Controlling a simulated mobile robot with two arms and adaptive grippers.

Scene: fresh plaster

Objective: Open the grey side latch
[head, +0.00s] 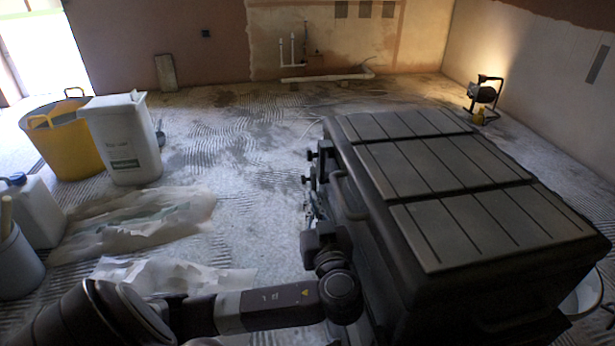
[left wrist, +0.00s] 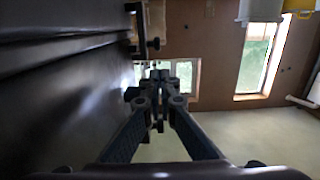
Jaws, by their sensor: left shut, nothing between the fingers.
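A large dark chest (head: 375,255) with a slatted lid (head: 440,165) fills the right of the head view. On its left side, small dark knobbed fittings (head: 307,180) stick out, and a curved bar handle (head: 347,197) sits nearer. I cannot tell by colour which is the grey latch. My left gripper (head: 313,212) is beside this side, small and partly hidden by its own wrist. In the left wrist view its fingers (left wrist: 158,76) are together and empty, pointing along the chest's dark side wall. A knobbed fitting (left wrist: 153,44) shows just beyond the fingertips; contact is unclear. My right gripper is out of view.
Left on the floor are a yellow tub (head: 70,145), a white container (head: 122,140), a white jug (head: 38,212) and a grey bucket (head: 17,265). Crumpled sheeting (head: 140,222) lies nearby. A lit work lamp (head: 485,98) stands beyond the chest. The middle floor is clear.

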